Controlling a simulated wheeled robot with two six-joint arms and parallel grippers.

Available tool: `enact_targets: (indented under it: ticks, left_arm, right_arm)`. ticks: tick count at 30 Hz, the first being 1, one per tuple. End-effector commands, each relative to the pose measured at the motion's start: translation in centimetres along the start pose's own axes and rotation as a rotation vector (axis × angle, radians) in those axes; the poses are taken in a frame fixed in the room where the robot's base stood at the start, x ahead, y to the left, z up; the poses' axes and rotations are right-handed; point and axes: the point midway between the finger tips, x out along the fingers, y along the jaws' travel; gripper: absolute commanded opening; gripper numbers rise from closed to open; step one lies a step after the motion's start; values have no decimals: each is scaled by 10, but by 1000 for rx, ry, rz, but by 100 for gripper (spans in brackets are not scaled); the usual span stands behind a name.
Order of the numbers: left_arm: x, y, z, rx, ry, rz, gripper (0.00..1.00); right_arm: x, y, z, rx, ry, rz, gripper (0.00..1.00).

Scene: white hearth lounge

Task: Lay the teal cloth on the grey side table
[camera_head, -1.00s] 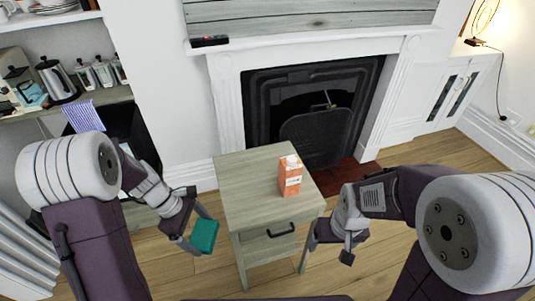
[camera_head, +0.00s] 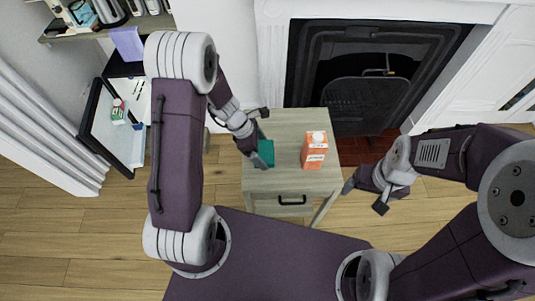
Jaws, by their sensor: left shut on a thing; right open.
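The teal cloth (camera_head: 266,149) is a small folded piece between the fingers of my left gripper (camera_head: 262,150), which is shut on it. Cloth and gripper are over the left part of the grey side table (camera_head: 286,128); I cannot tell whether the cloth touches the top. The table has a drawer with a dark handle. An orange carton (camera_head: 314,150) stands upright on the right part of the tabletop, to the right of the cloth. My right gripper (camera_head: 366,196) is open and empty, off the table's right side.
A fireplace (camera_head: 370,75) with a dark screen is behind the table. At the left, an open appliance door (camera_head: 115,125) holds a small item, below a shelf with a striped purple cloth (camera_head: 128,43). The tabletop behind and in front of the carton is bare.

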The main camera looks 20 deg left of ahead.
Motion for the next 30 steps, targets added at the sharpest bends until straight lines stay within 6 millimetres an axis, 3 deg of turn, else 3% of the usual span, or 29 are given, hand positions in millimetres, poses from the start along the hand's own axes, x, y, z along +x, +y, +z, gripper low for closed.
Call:
enact_targets:
  ticks: [6, 14, 26, 27, 30]
  left_arm:
    - [12, 8, 8, 0, 0, 1, 52]
    - [48, 8, -8, -2, 0, 0, 52]
    - [53, 8, -10, 0, 0, 1, 52]
    - [51, 8, -9, 0, 0, 1, 100]
    - [51, 8, -9, 0, 0, 1, 100]
  right_arm:
    - [0, 0, 0, 0, 0, 0, 80]
    - [17, 0, 2, 0, 0, 0, 80]
    - [21, 0, 2, 0, 0, 0, 80]
    - [19, 0, 2, 0, 0, 0, 80]
    - [19, 0, 2, 0, 0, 0, 80]
